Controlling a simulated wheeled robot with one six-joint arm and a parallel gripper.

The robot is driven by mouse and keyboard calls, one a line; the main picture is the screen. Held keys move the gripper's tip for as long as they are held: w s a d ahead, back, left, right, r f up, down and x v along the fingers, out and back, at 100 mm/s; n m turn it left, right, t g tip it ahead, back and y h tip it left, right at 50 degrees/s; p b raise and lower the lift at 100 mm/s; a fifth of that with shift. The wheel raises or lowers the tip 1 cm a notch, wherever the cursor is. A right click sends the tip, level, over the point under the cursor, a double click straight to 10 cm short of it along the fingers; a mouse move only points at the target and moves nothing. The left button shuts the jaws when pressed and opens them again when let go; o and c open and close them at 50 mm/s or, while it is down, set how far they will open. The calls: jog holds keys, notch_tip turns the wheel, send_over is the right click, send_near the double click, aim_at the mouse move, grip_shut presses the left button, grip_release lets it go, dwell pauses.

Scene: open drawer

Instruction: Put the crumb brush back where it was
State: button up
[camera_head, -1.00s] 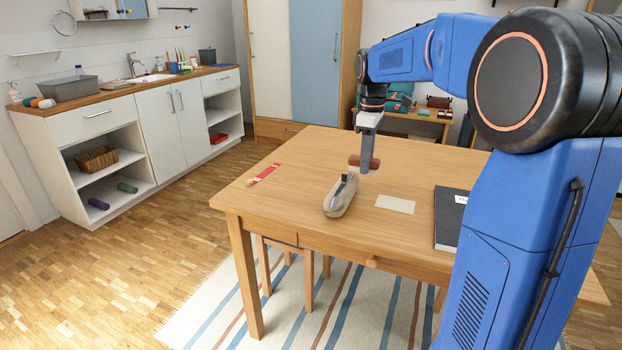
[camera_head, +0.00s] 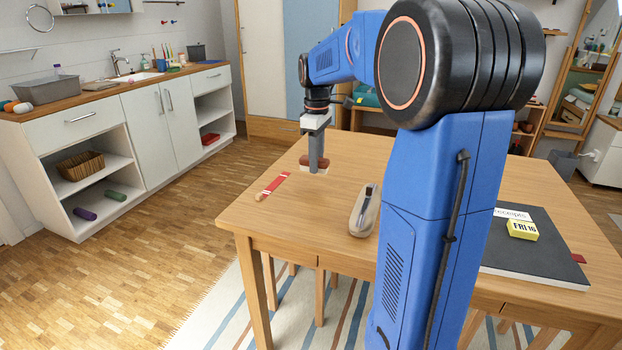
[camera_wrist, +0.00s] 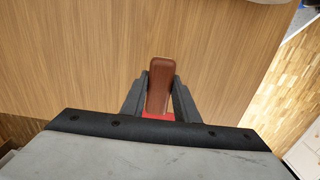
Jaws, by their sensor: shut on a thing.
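My gripper (camera_head: 316,166) is above the far left part of the wooden table (camera_head: 262,217). It is shut on the crumb brush (camera_wrist: 159,90), whose brown handle shows between the fingers in the wrist view, with a bit of red near the jaws. In the head view only a small brown and pale part of the brush (camera_head: 313,163) shows beside the fingers. Whether it touches the table top is hard to tell.
A red and pale strip-like thing (camera_head: 272,186) lies near the table's left edge. Bare table lies between the strip and the pouch.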

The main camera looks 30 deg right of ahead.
aim_at(317, 188)
jog(key=shift+f, duration=2.8)
jog(key=shift+f, duration=0.1)
jog(key=o, duration=1)
jog(key=shift+d, duration=0.1)
notch_tip(317, 188, up, 12)
jog(key=shift+r, duration=0.15)
jog(key=shift+s, duration=0.15)
